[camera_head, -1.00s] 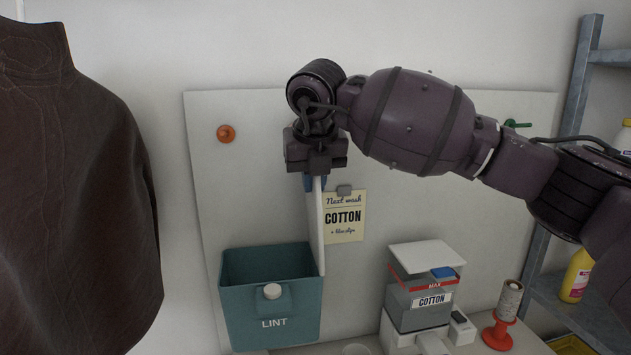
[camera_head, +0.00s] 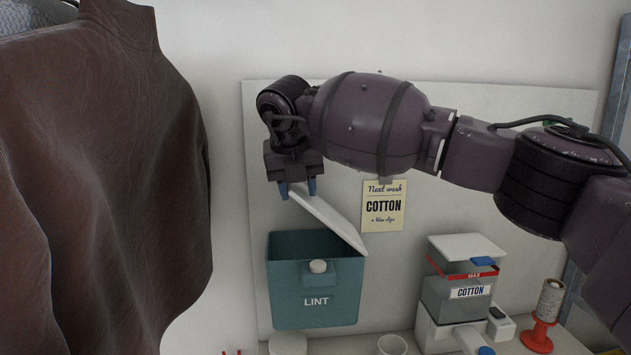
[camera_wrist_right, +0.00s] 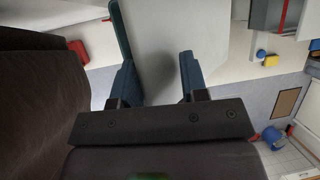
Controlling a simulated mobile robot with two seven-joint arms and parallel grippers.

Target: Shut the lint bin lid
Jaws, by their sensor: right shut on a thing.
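The teal lint bin (camera_head: 316,290) with the LINT label and a pale round knob (camera_head: 318,266) hangs on a white board. Its top is partly uncovered. The white lid (camera_head: 332,216) is hinged at the bin's right side and leans up and left over the opening, partway down. My right gripper (camera_head: 298,189) is shut on the lid's free upper edge, above the bin. In the right wrist view, the pale lid (camera_wrist_right: 178,35) lies between and beyond the two blue fingers (camera_wrist_right: 158,80). My left gripper is out of view.
A brown leather jacket (camera_head: 95,170) hangs close on the left. A COTTON note (camera_head: 382,207) is on the board, right of the lid.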

